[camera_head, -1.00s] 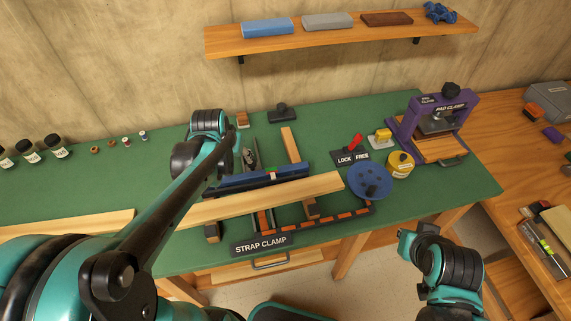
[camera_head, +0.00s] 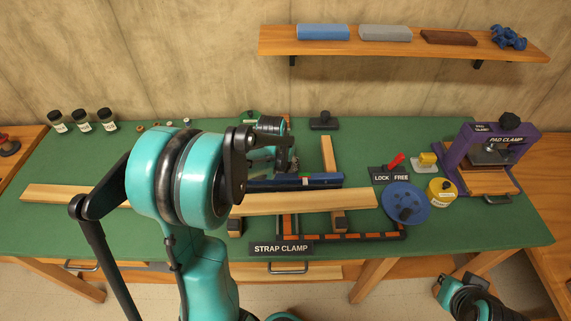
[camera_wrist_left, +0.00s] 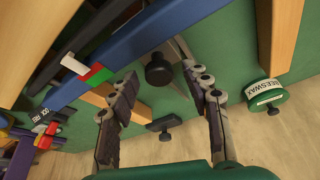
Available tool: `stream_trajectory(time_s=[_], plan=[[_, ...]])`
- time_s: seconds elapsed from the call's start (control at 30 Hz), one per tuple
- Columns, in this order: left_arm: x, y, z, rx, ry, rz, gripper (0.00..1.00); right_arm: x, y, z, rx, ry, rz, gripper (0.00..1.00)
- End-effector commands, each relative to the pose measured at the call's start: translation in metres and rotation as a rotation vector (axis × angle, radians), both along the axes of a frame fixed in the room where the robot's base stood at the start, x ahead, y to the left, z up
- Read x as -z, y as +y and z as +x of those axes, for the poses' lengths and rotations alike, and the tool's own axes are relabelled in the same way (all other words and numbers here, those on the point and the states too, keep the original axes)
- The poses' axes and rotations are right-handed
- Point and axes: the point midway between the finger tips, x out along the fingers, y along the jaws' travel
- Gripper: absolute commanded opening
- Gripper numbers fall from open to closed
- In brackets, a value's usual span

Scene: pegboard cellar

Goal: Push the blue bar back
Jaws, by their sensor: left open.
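The blue bar (camera_head: 322,180) lies crosswise on the green bench behind a long pale board (camera_head: 305,201), with a white, red and green mark on it. Its left part is hidden by my left arm in the head view. In the left wrist view the blue bar (camera_wrist_left: 135,45) runs diagonally just beyond my left gripper (camera_wrist_left: 160,77). That gripper is open, with nothing between its fingers, and appears apart from the bar. A black knob (camera_wrist_left: 158,70) shows beyond the finger gap. My right gripper (camera_head: 447,287) is low at the right, off the bench; its jaws are unclear.
A red lever (camera_head: 396,161) leans right on the LOCK/FREE plate (camera_head: 388,177). A blue wheel (camera_head: 405,203) and yellow tin (camera_head: 440,191) stand right of the bar. A purple pad clamp (camera_head: 466,150) is farther right. A shelf (camera_head: 400,42) hangs behind.

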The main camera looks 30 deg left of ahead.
Motion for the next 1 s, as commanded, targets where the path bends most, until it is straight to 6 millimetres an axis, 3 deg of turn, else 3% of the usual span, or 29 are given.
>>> stream_trajectory(time_s=[0.17,0.33,0.57,1.0], plan=[[-0.001,0.0,0.0,0.0,0.0,0.0,0.46,-0.001,0.0,0.0,0.0,0.0,0.0,0.0],[-0.001,0.0,0.0,0.0,0.0,0.0,0.01,0.0,0.0,0.0,0.0,0.0,0.0,0.0],[-0.001,0.003,0.005,0.0,0.0,0.0,0.0,0.0,0.0,0.0,0.0,0.0,0.0,0.0],[-0.002,0.055,0.091,0.0,-0.002,0.0,0.0,-0.004,0.0,0.0,0.0,0.0,0.0,0.0]])
